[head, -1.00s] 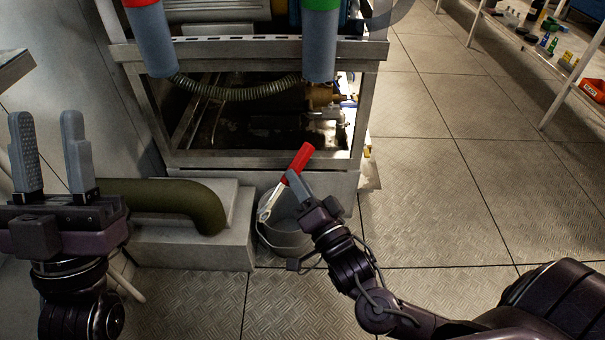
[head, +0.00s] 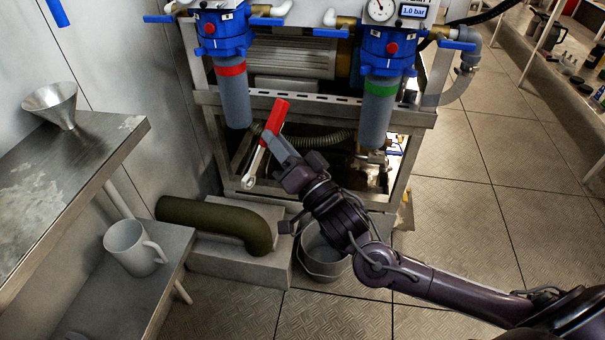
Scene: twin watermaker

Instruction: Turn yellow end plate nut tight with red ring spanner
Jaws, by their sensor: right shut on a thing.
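The red ring spanner (head: 276,117) is in the head view, left of centre. Its red grip points up and its bare metal shank slants down to a ring end at lower left. My right gripper (head: 272,141) is shut on it and holds it in the air in front of the watermaker frame (head: 315,105). The gripper fingers hide part of the spanner. I cannot make out the yellow end plate nut; the space under the frame's rail is dark and partly behind my right arm. My left gripper is not in view.
Two blue-headed filter housings (head: 222,32) (head: 388,50) hang on the frame. A green-brown pipe (head: 215,218), a grey bucket (head: 322,255) and a bench with a funnel (head: 52,100) and a mug (head: 132,247) stand nearby. Floor at right is clear.

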